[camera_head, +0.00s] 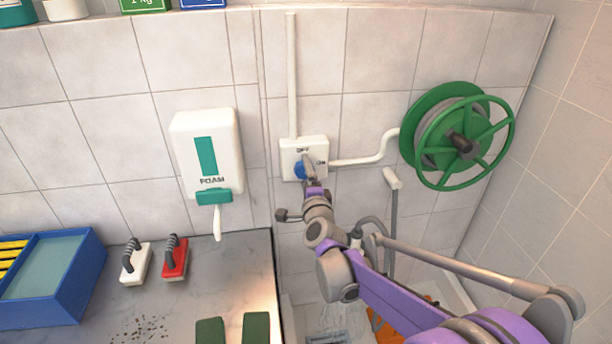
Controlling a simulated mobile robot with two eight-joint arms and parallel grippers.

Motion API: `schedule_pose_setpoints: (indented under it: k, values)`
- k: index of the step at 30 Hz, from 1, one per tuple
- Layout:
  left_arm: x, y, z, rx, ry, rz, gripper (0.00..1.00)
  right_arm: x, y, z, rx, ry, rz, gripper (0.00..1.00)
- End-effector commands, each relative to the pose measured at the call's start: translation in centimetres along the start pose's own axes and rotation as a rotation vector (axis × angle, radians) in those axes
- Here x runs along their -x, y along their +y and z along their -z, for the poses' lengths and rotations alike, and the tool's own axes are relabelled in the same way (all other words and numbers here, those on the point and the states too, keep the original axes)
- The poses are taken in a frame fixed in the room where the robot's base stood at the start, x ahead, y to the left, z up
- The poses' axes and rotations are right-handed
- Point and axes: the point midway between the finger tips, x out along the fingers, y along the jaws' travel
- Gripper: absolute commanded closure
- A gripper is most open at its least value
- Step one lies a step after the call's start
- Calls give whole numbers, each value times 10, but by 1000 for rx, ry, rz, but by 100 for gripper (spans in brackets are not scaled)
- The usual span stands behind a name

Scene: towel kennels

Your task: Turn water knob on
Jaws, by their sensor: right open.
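The blue water knob (299,171) sits on a white wall box (291,148) marked OFF and ON, fed by white pipes. My right gripper (308,170) is at the knob, and its jaws partly cover the knob's right side. The gripper is open. Whether it touches the knob, and exactly which way the knob points, I cannot tell. My left gripper is not in view.
A green hose reel (487,167) is on the wall at right. A foam dispenser (205,150) hangs left of the box. The counter (205,285) holds a white brush (135,265), a red brush (174,262) and a blue tray (80,285). A basin lies below my right arm.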

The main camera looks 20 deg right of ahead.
Motion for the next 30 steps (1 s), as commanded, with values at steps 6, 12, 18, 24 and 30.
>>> schedule_pose_setpoints:
  k: [6, 12, 18, 24, 30]
  values:
    - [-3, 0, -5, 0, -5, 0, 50, 19, 1, 0, 1, -1, -1, 4]
    - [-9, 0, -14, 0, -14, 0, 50, 58, 3, 0, 0, 0, -2, 4]
    - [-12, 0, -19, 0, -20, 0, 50, 90, 2, 0, 0, -1, -1, 4]
    - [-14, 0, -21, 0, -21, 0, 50, 105, 1, 0, 0, -1, -1, 4]
    - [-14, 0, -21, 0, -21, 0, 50, 108, 0, 0, 0, 0, 0, 4]
